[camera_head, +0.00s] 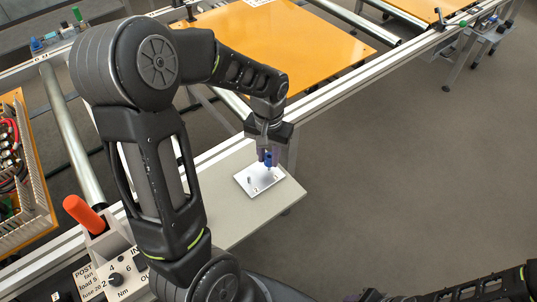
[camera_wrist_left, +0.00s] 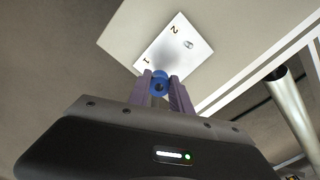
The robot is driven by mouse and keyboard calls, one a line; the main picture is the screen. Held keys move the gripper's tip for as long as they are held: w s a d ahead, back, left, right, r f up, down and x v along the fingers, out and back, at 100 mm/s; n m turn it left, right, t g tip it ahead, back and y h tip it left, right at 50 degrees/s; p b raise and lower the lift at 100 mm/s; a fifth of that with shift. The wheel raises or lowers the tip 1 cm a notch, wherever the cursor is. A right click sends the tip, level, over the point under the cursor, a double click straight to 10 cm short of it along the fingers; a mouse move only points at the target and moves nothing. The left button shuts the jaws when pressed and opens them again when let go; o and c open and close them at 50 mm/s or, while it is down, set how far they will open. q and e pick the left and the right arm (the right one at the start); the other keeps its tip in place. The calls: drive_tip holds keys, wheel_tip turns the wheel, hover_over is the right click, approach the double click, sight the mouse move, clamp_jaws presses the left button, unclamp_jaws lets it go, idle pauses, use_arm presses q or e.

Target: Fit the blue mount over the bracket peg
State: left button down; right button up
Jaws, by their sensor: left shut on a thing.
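My left gripper (camera_head: 268,157) is shut on the blue mount (camera_head: 268,160), above the right part of a white plate (camera_head: 252,187). A small metallic peg (camera_head: 249,181) stands on the plate, left of the mount. In the left wrist view the blue mount (camera_wrist_left: 159,82) sits between the purple fingers, with a dark round hole facing the camera. The peg (camera_wrist_left: 188,44) shows near the mark "2", apart from the mount; the mark "1" is nearer the mount. Whether the mount touches the plate I cannot tell. My right arm (camera_head: 490,284) shows low at right; its gripper is unclear.
The plate lies on a pale grey board (camera_head: 235,215) beside the metal rail. A wiring panel (camera_head: 22,165) is at far left, and an orange panel (camera_head: 290,42) lies behind.

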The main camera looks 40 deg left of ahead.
sight(269, 171)
use_arm(q)
drive_tip(key=shift+f+b, duration=1.2)
drive_tip(key=shift+f, duration=0.4)
drive_tip(key=c, duration=1.1)
unclamp_jaws()
drive_tip(key=shift+r, duration=0.15)
wheel_tip(269, 171, up, 8)
drive_tip(key=shift+f, duration=0.2)
